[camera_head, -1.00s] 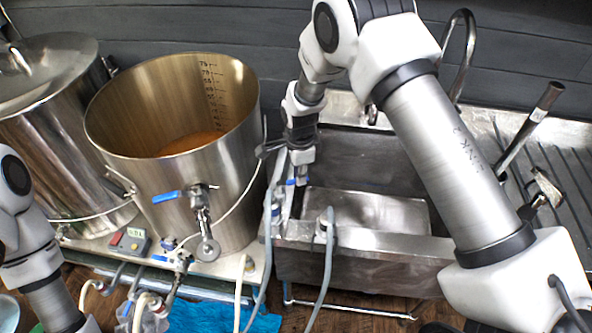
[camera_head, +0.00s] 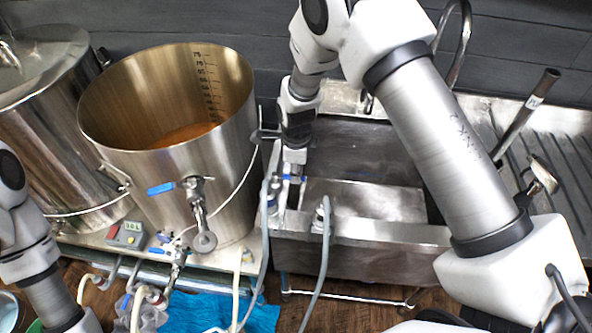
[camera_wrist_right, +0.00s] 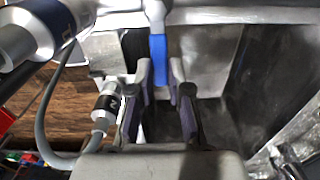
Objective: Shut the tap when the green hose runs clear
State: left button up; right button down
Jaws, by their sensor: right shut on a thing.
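My right gripper (camera_head: 293,168) reaches down at the left end of the steel sink (camera_head: 372,233). In the right wrist view its fingers (camera_wrist_right: 161,78) stand either side of a blue tap handle (camera_wrist_right: 158,54), shut on it. In the head view only a little of that blue handle (camera_head: 288,178) shows below the gripper. Grey hoses (camera_head: 325,250) hang over the sink's front side; none looks clearly green. I cannot see any flow or its colour. My left arm enters at the left edge; its gripper is out of view.
A large open steel kettle (camera_head: 225,150) with orange-brown liquid stands left of the sink, with its own blue-handled valve (camera_head: 161,188). A lidded vessel (camera_head: 55,150) is farther left. A control box (camera_head: 126,234), pipes and a blue cloth (camera_head: 210,313) lie low in front.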

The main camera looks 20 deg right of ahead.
jog(key=shift+s+f, duration=0.3)
jog(key=shift+s, duration=0.05)
jog(key=c, duration=1.1)
grip_release()
jog(key=shift+w+d, duration=0.15)
jog(key=shift+r, duration=0.1)
jog(key=shift+r, duration=0.3)
notch_tip(320, 180, up, 11)
jog(key=shift+r, duration=0.15)
jog(key=shift+w, duration=0.1)
